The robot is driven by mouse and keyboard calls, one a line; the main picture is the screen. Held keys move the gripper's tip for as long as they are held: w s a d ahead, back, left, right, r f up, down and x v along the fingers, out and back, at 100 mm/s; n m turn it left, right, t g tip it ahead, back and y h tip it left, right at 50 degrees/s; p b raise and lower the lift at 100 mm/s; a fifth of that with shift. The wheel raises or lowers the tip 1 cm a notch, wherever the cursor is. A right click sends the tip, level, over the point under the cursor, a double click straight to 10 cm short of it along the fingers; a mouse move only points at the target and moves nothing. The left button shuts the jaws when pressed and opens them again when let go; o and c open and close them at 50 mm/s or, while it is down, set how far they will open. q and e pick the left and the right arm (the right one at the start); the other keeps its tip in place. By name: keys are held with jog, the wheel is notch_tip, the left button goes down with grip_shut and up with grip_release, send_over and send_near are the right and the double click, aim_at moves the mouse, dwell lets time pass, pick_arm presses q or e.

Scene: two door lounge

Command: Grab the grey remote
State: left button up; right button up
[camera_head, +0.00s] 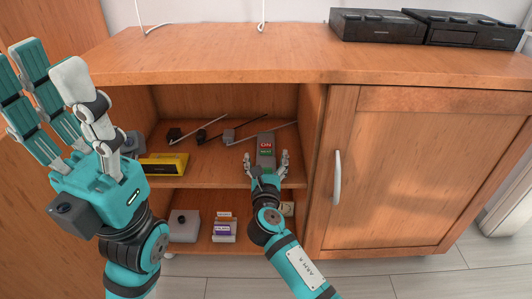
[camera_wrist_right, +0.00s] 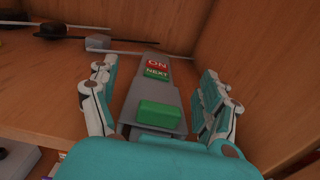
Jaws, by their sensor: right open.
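The grey remote (camera_head: 265,143) lies on the upper shelf inside the open part of the cabinet, near its right wall. It has a red ON label, a green NEXT label and, in the right wrist view (camera_wrist_right: 151,92), a larger green button. My right gripper (camera_head: 266,158) is open around the near part of the remote, with fingers on both sides. In the right wrist view there are gaps between the fingers and the remote. My left gripper (camera_head: 50,62) is open and empty, raised at the left in front of the cabinet.
Dark and grey items with thin rods (camera_head: 229,135) lie behind and left of the remote. A yellow box (camera_head: 163,164) is further left. Small boxes (camera_head: 223,230) stand on the lower shelf. The right wall is close to my right gripper. A closed door (camera_head: 400,170) has a handle (camera_head: 337,177).

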jog(key=shift+r, duration=0.1)
jog(key=shift+c, duration=0.3)
grip_shut()
